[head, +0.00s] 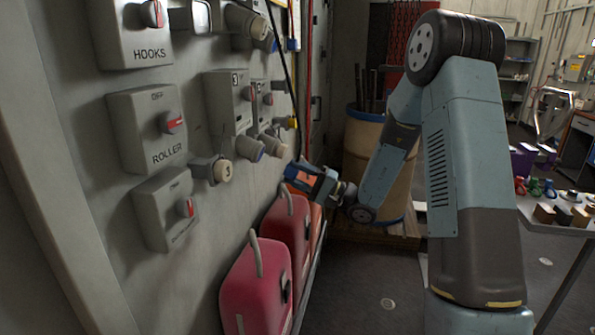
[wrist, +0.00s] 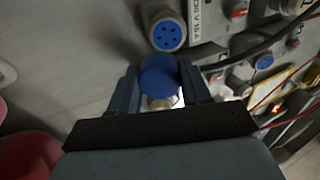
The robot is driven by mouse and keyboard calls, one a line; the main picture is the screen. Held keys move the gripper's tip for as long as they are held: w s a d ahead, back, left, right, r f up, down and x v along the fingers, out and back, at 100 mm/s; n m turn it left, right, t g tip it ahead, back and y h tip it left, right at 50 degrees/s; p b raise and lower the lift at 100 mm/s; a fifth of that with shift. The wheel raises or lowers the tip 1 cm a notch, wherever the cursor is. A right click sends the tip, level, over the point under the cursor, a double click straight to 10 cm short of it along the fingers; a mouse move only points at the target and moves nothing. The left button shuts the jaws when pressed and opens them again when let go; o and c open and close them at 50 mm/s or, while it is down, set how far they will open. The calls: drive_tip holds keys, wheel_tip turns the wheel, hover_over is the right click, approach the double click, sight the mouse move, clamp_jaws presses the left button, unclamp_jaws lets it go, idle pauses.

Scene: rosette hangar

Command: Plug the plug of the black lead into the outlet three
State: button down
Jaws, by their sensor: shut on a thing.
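My gripper (head: 300,175) is low beside the wall panel, to the right of the lower outlets in the head view. In the wrist view my gripper (wrist: 162,85) is shut on a plug (wrist: 159,76) with a round blue end and a pale part behind it. A black lead (wrist: 247,50) runs to the right from near the jaws; its join to the plug is hidden. A blue outlet (wrist: 167,34) with dark holes is just beyond the plug, apart from it. In the head view a switch box marked 3 (head: 226,103) has a blue-rimmed outlet (head: 250,149) below it.
Other boxes marked HOOKS (head: 133,35) and ROLLER (head: 147,130) and further outlets (head: 222,171) crowd the wall. Red cans (head: 258,285) stand below my gripper. A barrel (head: 365,150) stands behind. A table (head: 560,225) with small objects is at right. Floor between is mostly clear.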

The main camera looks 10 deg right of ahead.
sight(261, 154)
drive_tip(key=shift+s+a+r+g, duration=0.15)
drive_tip(key=shift+a+r, duration=0.05)
drive_tip(key=shift+r, duration=0.2)
drive_tip(key=shift+s+a+r+g, duration=0.1)
drive_tip(key=shift+a+r+g, duration=0.05)
drive_tip(key=shift+r, duration=0.2)
drive_tip(key=shift+x, duration=2.8)
drive_tip(key=shift+w+a+r, duration=0.2)
drive_tip(key=shift+a+r, duration=0.15)
drive_tip(key=shift+a, duration=0.1)
drive_tip(key=shift+c, duration=2.1)
unclamp_jaws()
